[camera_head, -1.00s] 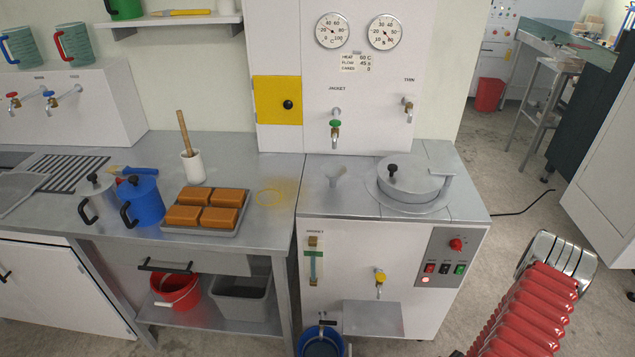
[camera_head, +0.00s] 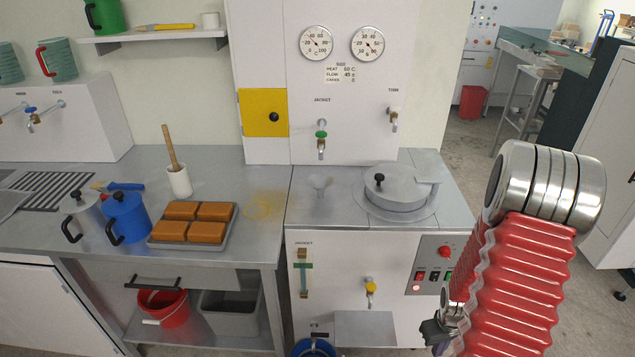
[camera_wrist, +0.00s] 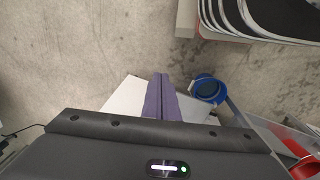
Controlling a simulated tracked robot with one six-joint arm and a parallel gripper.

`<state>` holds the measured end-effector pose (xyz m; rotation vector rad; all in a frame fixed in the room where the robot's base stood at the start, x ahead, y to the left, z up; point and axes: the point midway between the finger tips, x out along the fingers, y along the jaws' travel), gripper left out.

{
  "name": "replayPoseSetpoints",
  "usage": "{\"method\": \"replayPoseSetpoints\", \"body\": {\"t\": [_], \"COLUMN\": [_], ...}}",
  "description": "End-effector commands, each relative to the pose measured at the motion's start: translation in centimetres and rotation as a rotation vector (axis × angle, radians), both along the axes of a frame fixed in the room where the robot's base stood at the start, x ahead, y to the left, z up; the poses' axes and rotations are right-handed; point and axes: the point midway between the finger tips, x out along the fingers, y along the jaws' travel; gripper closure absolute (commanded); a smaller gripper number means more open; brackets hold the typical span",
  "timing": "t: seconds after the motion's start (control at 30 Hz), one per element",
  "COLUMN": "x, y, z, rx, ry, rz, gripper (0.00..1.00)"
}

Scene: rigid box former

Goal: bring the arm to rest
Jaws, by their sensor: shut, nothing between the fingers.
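My arm shows at the right of the head view, a red ribbed sleeve with a metal joint at its top. It stands in front of the right side of the white machine and the floor there. My gripper shows in the wrist view (camera_wrist: 160,98) as two purple fingers pressed together with nothing between them. They point over a white surface and the bare floor. In the head view only a dark part of the arm's end shows low beside the sleeve; the fingertips are not clear there.
A white machine (camera_head: 385,260) with a round lidded pot (camera_head: 398,190) stands left of my arm. A steel bench (camera_head: 230,185) holds a tray of brown blocks (camera_head: 152,238), a blue jug (camera_head: 127,218) and a white pestle pot (camera_head: 180,182). A blue bucket (camera_wrist: 207,90) stands on the floor.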

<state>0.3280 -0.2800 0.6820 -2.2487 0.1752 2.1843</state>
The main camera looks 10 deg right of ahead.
Motion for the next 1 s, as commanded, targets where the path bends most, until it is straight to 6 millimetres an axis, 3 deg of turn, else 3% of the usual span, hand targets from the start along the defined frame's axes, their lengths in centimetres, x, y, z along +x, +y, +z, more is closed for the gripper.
{"method": "replayPoseSetpoints", "body": {"t": [0.4, 1.0], "x": [0.5, -0.4], "y": [4.6, 13.1], "z": [9.8, 21.7], "rx": [0.006, 0.023], "ry": [0.046, 0.021], "rz": [-0.14, -0.23], "gripper": [1.0, 1.0]}}
